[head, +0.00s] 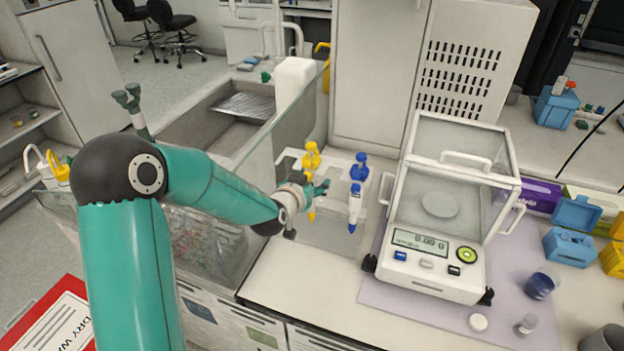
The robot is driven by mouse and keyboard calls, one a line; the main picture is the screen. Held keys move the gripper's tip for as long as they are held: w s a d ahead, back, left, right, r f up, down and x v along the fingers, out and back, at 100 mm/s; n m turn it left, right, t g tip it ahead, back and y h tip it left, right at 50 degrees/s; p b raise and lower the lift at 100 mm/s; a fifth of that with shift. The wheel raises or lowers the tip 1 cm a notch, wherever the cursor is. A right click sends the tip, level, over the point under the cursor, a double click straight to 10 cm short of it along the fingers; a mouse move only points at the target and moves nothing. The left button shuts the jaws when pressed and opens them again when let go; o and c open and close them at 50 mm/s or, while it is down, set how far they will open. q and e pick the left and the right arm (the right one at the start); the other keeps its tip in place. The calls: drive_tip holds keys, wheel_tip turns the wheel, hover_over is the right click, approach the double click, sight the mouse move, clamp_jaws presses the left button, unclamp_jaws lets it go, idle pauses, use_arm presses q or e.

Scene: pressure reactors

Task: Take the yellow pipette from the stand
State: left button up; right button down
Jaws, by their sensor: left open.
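The yellow pipette (311,157) hangs upright in the pipette stand (290,158) on the bench, in the middle of the head view. Its yellow lower part shows below my gripper. A blue and white pipette (356,190) hangs just to its right. My left gripper (318,190) is open and reaches in from the left at the height of the yellow pipette's middle. It hides part of that pipette. I cannot tell whether the fingers touch it. My right gripper is not in view.
A balance (439,225) with a glass enclosure stands right of the stand on a pale mat (400,308). A clear screen (283,125) and a sink (215,112) lie on the left. Blue boxes (570,247) and small containers are at the right. Some white bench front is clear.

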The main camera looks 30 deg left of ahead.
use_arm(q)
drive_tip(key=shift+c, duration=0.3)
clamp_jaws()
drive_tip(key=shift+r, duration=0.15)
